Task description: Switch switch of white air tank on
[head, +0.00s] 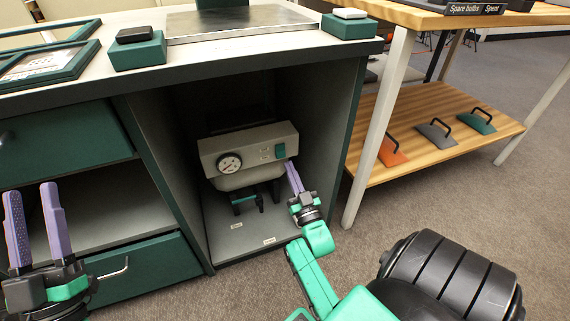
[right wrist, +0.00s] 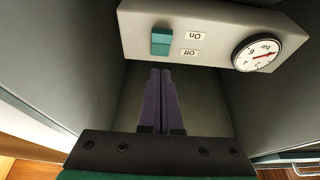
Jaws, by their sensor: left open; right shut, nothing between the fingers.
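The white air tank (head: 248,152) stands inside the open cabinet bay, with a round gauge on the left of its front panel. Its teal switch (head: 280,151) is at the panel's right end. In the right wrist view the switch (right wrist: 161,42) appears beside upside-down "On" and "Off" labels, with "On" the upper one there. I cannot tell which way it is set. My right gripper (head: 290,165) is shut and empty, its purple fingertips just below the switch; they look apart from it in the right wrist view (right wrist: 161,73). My left gripper (head: 31,191) is open and empty before the drawers.
The bay's side walls (head: 330,130) stand close around the tank. The worktop (head: 90,70) above carries small green boxes and frames. To the right, a wooden lower shelf (head: 440,150) holds several handled plates. Grey floor in front is open.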

